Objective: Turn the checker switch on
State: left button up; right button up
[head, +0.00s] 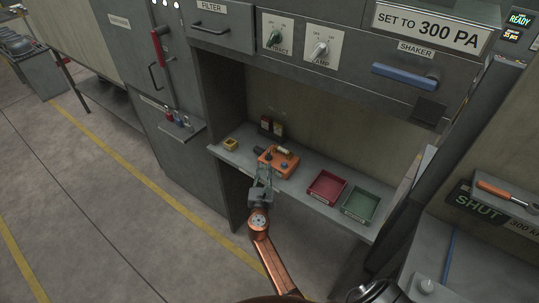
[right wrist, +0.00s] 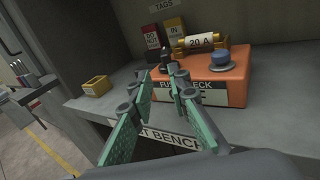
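The fuse checker is an orange box (head: 279,162) on the grey bench shelf. In the right wrist view the orange box (right wrist: 203,75) carries a cream fuse marked 20 A (right wrist: 200,41) in a holder, a blue round knob (right wrist: 222,61) and a dark upright lever-like part (right wrist: 153,44) at its left. I cannot tell whether that part is the switch or how it is set. My right gripper (head: 264,176) is in front of the box's near left side. In the right wrist view its green-padded fingers (right wrist: 162,74) are apart and empty, partly covering the front label. My left gripper is not in view.
A small yellow bin (head: 230,144) stands left on the shelf. A red tray (head: 326,187) and a green tray (head: 360,204) stand right of the checker. Red and yellow tag holders (right wrist: 174,27) are behind it. Cabinet panels overhang the shelf (head: 300,196).

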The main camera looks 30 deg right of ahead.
aim_at(268, 159)
jog(key=shift+d+r, duration=0.25)
jog(key=shift+d, duration=0.35)
jog(key=shift+w+d+r+h, duration=0.1)
jog(key=shift+w+d+h, duration=0.1)
jog(key=shift+w+h, duration=0.1)
jog(key=x, duration=0.6)
jog(key=shift+w+d, duration=0.25)
jog(key=shift+c, duration=0.2)
grip_shut()
